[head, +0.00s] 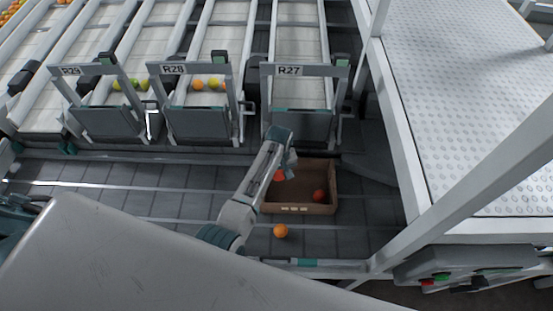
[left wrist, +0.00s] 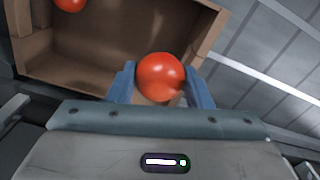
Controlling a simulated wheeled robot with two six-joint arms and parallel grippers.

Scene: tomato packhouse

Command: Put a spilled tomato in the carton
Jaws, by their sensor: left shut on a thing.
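The open brown carton (head: 330,172) stands on the grey roller conveyor at the centre right of the head view; its wall also shows in the left wrist view (left wrist: 60,72). One red tomato (head: 319,196) lies inside it, and it also shows in the left wrist view (left wrist: 70,4). My left gripper (head: 284,172) is over the left part of the carton. In the left wrist view its blue fingers are shut on a red tomato (left wrist: 161,76), held above the carton's edge area. An orange tomato (head: 280,231) lies on the conveyor in front of the carton. My right gripper is not seen.
Lanes marked R29, R28 (head: 173,69) and R27 (head: 289,71) end behind the conveyor, some with tomatoes at their ends. A white dimpled platform (head: 460,100) and its frame stand at the right. The conveyor left of my arm is clear.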

